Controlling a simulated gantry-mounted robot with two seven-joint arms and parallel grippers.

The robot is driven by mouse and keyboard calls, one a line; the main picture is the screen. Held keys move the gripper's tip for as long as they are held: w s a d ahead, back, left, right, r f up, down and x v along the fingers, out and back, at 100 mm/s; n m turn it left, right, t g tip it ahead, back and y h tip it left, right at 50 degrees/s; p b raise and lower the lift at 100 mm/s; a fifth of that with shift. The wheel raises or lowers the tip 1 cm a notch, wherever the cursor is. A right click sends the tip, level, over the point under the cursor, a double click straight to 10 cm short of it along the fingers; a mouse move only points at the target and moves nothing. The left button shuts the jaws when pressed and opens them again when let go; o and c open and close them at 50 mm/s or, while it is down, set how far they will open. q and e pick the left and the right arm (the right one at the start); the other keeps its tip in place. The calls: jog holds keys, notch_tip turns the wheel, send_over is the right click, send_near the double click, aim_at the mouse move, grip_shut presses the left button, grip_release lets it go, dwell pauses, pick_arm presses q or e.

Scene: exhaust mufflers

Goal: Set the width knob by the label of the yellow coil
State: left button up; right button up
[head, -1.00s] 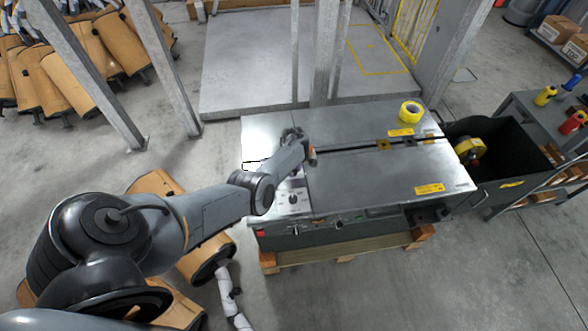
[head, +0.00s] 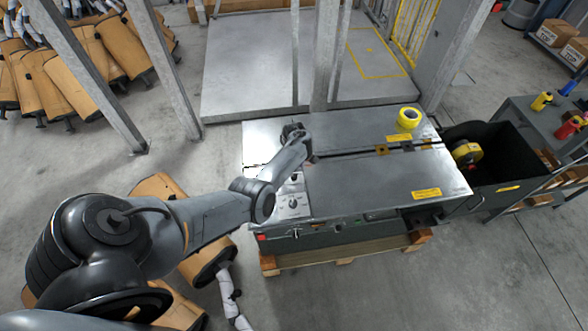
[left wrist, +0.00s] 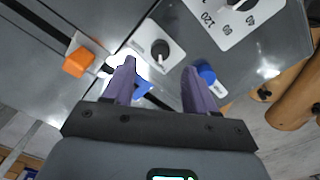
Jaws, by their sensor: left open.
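A yellow coil (head: 409,117) sits at the back right of the metal-topped machine (head: 385,178); its label is unreadable. A dial plate (left wrist: 238,18) with the numbers 40, 60, 80 and 120 and a dark knob (left wrist: 242,4) is at the top of the left wrist view, cut by its edge. A second plate with a black knob (left wrist: 160,48) and a blue knob (left wrist: 207,72) lie near my left fingertips. My left gripper (left wrist: 159,66) is open with nothing held, over the machine's left part; the head view shows only its arm clearly. My right gripper is out of view.
Another yellow coil (head: 467,152) is in the black bin (head: 505,170) at the machine's right end. An orange block (left wrist: 78,62) is left of my fingers. Brown mufflers (head: 158,188) lie on the floor beside my left arm. A metal post (head: 325,55) stands behind the machine.

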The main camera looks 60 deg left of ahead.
aim_at(294, 176)
pick_arm(q)
notch_tip(294, 176, up, 5)
jog(key=shift+r+p, duration=0.1)
jog(key=shift+p, duration=0.7)
jog(key=shift+s, duration=0.1)
jog(key=s+d+r+m+t, duration=0.1)
jog(key=s+d+r+m, duration=0.3)
jog(key=s+d+m, duration=0.5)
jog(key=s+d+r+m+t, duration=0.1)
jog(key=s+d+r+m, duration=0.45)
jog(key=d, duration=0.85)
jog(key=s+d+r+m+t, duration=0.25)
jog(key=s+d+m, duration=0.4)
jog(key=d, duration=0.45)
notch_tip(294, 176, up, 22)
jog(key=m+p, duration=0.1)
jog(key=p, duration=2)
notch_tip(294, 176, down, 71)
jog(key=b, duration=7.1)
jog(key=shift+w+d+f+g+b, duration=0.15)
jog(key=shift+d+f+g+b, duration=0.1)
jog(key=shift+g+b, duration=0.15)
